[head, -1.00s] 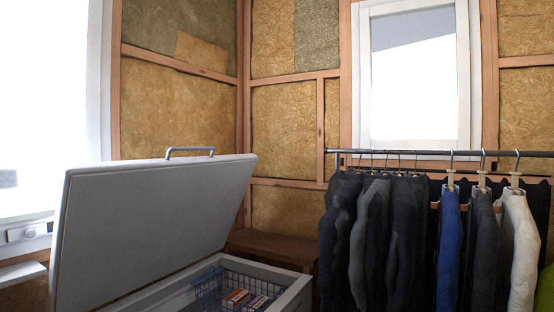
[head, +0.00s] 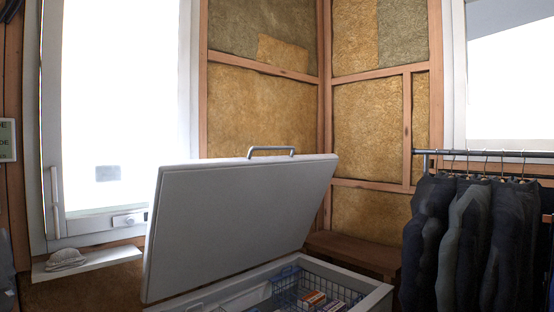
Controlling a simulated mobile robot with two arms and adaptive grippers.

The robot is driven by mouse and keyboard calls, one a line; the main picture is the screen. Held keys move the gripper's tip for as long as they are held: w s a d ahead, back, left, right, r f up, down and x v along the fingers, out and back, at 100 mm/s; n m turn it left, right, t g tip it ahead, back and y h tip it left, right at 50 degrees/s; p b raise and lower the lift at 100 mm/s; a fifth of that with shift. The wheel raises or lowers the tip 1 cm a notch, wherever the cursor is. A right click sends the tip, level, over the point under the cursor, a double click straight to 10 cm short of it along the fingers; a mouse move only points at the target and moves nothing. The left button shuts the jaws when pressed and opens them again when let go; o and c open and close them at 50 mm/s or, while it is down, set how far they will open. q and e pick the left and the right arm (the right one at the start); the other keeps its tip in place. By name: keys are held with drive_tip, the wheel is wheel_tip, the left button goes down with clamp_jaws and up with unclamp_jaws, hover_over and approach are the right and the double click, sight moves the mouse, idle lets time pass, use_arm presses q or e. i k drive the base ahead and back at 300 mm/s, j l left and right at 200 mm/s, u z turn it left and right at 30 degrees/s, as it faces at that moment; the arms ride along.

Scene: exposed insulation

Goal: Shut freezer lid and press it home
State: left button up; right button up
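The chest freezer (head: 375,297) stands at the bottom middle of the head view, its near and lower parts cut off by the frame. A grey bar handle (head: 271,149) sits on the lid's upper edge. Inside the open freezer are a wire basket (head: 288,287) and small boxes (head: 314,299). Neither of my grippers shows in the view.
A rack of dark clothes (head: 470,240) hangs at the right, close to the freezer. A brown wooden bench (head: 358,251) stands behind it. At the left, a window sill (head: 95,262) holds a small pale object (head: 67,258). The space above the freezer opening looks clear.

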sight(209, 220)
drive_tip(key=i+l+u, duration=0.25)
drive_tip(key=i+l, duration=0.2)
drive_tip(key=l, duration=0.2)
drive_tip(key=i+l+u, duration=0.25)
drive_tip(key=i+l, duration=0.15)
drive_tip(key=l, duration=0.35)
